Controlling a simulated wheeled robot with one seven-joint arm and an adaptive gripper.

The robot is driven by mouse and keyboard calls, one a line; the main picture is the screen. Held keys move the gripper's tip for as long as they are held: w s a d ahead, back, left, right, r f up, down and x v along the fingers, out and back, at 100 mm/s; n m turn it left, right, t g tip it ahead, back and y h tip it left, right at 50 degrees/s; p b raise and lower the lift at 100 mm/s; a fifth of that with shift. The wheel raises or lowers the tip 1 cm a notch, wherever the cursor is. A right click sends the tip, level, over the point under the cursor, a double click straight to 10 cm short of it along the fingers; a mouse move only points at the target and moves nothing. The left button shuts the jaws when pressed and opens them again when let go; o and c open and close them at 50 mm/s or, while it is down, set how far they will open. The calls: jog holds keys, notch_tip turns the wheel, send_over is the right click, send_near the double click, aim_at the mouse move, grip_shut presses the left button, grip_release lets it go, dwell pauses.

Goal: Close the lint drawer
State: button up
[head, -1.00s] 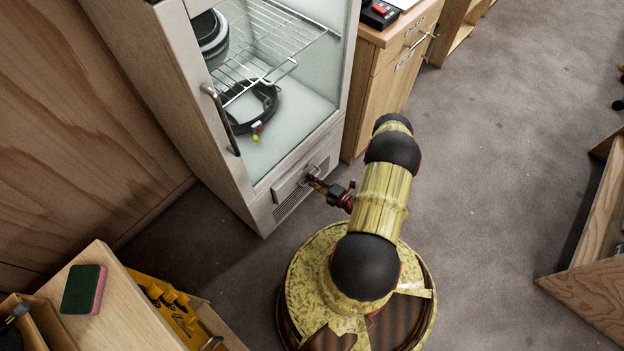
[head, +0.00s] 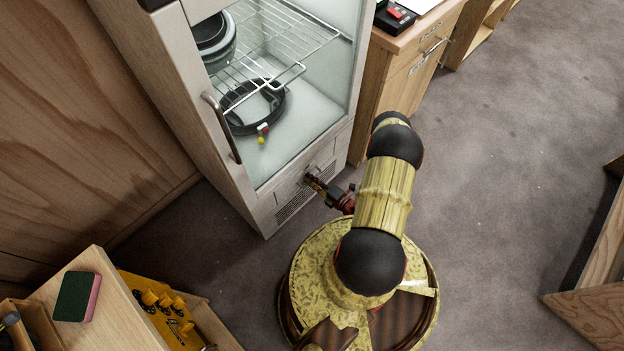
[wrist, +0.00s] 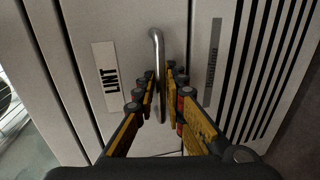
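The lint drawer (head: 288,188) is a low grey front at the foot of the glass-doored cabinet. In the head view it looks flush or nearly flush with the cabinet face. In the wrist view its front (wrist: 120,45) carries a white LINT label (wrist: 106,76) and a metal bar handle (wrist: 157,45). My gripper (wrist: 160,74) has its fingertips close on either side of the handle and appears shut on it. In the head view my gripper (head: 312,182) is at the drawer front, and the handle is mostly hidden behind it.
A vented grille (head: 293,204) lies below the drawer. The cabinet (head: 225,165) holds a wire shelf and dark coiled gear. A wooden drawer unit (head: 400,85) stands to its right. A wooden table with a sponge (head: 77,297) is at lower left. Open floor (head: 490,190) lies right.

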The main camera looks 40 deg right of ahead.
jog(key=shift+s, duration=0.1)
jog(key=v, duration=1.1)
jog(key=shift+s, duration=0.4)
jog(key=shift+d+r, duration=0.1)
